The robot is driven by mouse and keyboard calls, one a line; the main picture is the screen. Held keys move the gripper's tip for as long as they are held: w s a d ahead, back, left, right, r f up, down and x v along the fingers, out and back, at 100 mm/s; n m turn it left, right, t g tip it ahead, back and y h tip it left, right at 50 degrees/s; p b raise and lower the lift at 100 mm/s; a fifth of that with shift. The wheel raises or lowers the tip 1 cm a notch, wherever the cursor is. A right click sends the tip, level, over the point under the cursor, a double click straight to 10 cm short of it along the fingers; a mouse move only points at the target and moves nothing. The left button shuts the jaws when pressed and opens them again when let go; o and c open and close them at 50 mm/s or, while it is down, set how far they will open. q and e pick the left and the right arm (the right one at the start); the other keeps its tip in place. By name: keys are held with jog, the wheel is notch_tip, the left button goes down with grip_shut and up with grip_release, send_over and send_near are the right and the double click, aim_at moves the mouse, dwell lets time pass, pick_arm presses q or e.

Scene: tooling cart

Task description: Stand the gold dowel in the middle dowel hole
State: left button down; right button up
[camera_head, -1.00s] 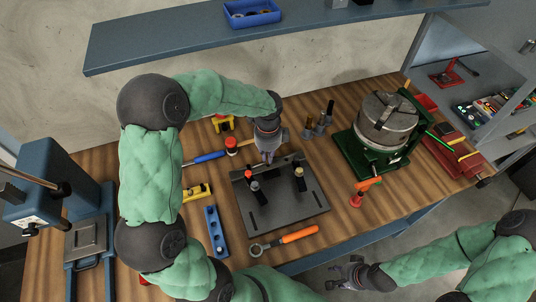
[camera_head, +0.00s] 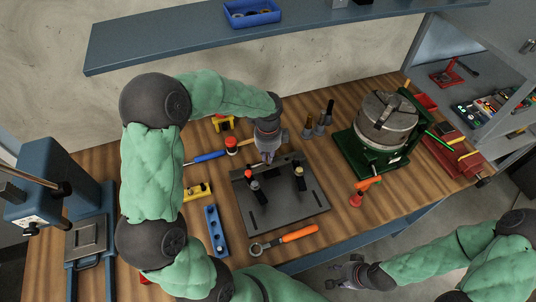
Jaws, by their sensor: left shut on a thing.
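My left gripper (camera_head: 267,158) points down over the back edge of the dark grey fixture plate (camera_head: 290,213). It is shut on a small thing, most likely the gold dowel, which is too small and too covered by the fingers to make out. The fingertips are close to the plate's raised back rail, between its two black clamps (camera_head: 255,187) and (camera_head: 300,180). I cannot make out the dowel holes, nor whether the held thing touches one. My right gripper (camera_head: 342,276) is low at the right, off the table's front edge; its jaws are unclear.
A blue block with holes (camera_head: 217,232) and a yellow level (camera_head: 197,191) lie left of the plate. An orange-handled wrench (camera_head: 298,233) lies in front. A green-based rotary vise (camera_head: 380,130) stands right. Screwdrivers (camera_head: 207,157) lie behind left. A shelf (camera_head: 300,32) overhangs the back.

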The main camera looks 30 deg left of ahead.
pick_arm(q)
jog(key=shift+f, duration=0.65)
dwell(1.9)
jog(key=c, duration=1.2)
grip_release()
jog(key=o, duration=0.4)
jog(key=shift+c, duration=0.2)
jog(key=shift+r, duration=0.1)
jog(key=shift+r+p, duration=2.45)
jog(key=shift+r, duration=0.5)
jog(key=shift+s+d+f, duration=0.1)
jog(key=shift+f, duration=0.05)
